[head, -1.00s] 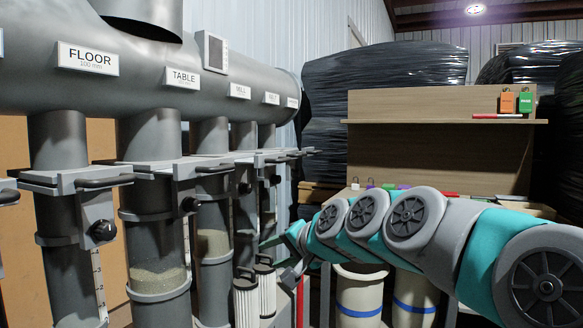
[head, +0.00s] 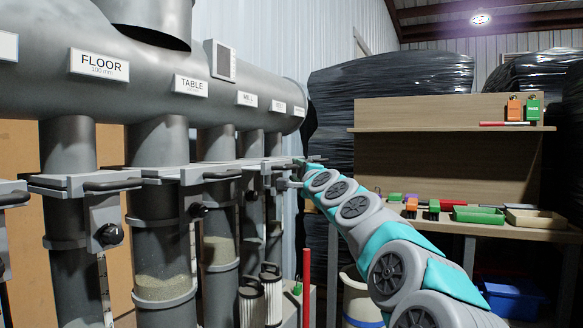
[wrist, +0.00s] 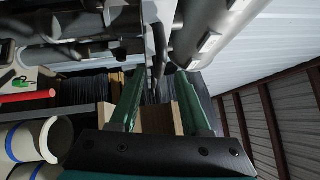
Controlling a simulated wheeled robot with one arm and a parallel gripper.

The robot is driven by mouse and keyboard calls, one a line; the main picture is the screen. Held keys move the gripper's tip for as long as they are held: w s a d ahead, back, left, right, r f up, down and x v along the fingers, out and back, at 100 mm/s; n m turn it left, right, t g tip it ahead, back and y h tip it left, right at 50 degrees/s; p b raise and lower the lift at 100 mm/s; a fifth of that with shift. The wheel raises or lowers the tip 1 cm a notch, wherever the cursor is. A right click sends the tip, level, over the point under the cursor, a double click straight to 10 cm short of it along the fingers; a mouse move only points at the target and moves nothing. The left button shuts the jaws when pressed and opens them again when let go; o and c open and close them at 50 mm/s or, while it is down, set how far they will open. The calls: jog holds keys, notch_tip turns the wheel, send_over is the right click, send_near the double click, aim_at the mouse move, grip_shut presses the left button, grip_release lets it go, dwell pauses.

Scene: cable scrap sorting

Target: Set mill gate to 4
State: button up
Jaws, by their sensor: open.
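The MILL label (head: 247,99) is on the big grey duct, third after FLOOR and TABLE. Under it a grey drop pipe (head: 219,145) runs down to a gate, whose dark handle (head: 222,174) sticks out to the right. No scale numbers are readable on this gate. My gripper is at the end of my teal and grey arm, near the farthest gates, small and partly hidden in the head view. In the wrist view my gripper (wrist: 158,88) is open, with green fingers spread. A grey plate and dark bar (wrist: 157,55) appear beyond and between the fingertips; I cannot tell which gate they belong to.
The FLOOR gate handle (head: 112,184) and other gate handles jut out in a row. Pleated filters (head: 251,303) and a red post (head: 306,285) stand below. A workbench (head: 500,228) with trays and small coloured items is at the right, before black-wrapped stacks (head: 392,90).

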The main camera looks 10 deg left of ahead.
aim_at(293, 168)
jog(key=shift+p+x, duration=0.65)
jog(key=shift+x, duration=1.5)
grip_shut()
